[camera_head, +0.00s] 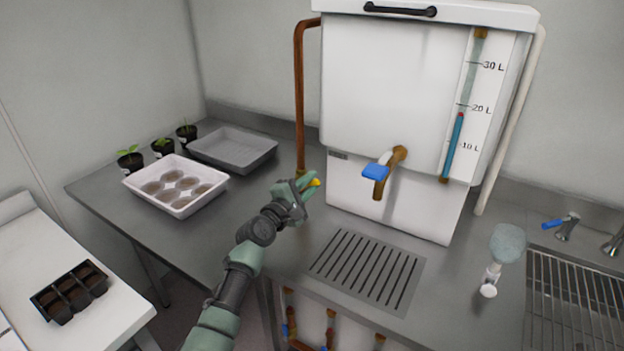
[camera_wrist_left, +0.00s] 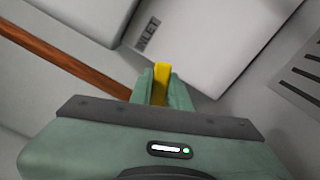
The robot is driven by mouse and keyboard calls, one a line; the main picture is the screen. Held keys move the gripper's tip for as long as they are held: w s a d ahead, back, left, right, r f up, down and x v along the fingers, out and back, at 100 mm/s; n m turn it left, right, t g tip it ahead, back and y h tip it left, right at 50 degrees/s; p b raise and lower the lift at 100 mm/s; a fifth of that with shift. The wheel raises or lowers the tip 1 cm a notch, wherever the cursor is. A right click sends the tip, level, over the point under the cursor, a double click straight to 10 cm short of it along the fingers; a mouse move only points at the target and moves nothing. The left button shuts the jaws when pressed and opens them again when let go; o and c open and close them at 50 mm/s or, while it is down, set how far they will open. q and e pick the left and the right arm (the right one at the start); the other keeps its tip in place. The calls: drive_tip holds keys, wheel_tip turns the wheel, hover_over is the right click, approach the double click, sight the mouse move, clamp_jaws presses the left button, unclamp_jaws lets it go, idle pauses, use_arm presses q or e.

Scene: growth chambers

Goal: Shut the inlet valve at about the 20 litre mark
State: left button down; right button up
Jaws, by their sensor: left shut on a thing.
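The white tank (camera_head: 390,80) stands on the steel bench. Its sight gauge (camera_head: 453,145) has a blue column topped by a red marker, a little below the 20 L line. The copper inlet pipe (camera_head: 299,90) runs down the tank's left side. The inlet valve's yellow handle (camera_head: 316,183) is at its lower end, and also shows in the left wrist view (camera_wrist_left: 161,78). My left gripper (camera_head: 301,192) is shut on this handle; its fingers hide most of the valve. A label reading INLET (camera_wrist_left: 148,34) is on the tank beside it.
A brass outlet tap (camera_head: 397,157) with a blue lever is on the tank front, above a drain grate (camera_head: 368,268). A white tray (camera_head: 176,200), grey tray (camera_head: 235,150) and potted seedlings stand left.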

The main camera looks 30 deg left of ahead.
use_arm(q)
drive_tip(key=shift+r+n, duration=0.1)
drive_tip(key=shift+n, duration=0.4)
drive_tip(key=c, duration=1.3)
unclamp_jaws()
drive_tip(key=shift+c, duration=0.2)
drive_tip(key=shift+a, duration=0.1)
drive_tip(key=shift+s, duration=0.15)
drive_tip(key=s, duration=0.7)
drive_tip(key=shift+s+a, duration=0.25)
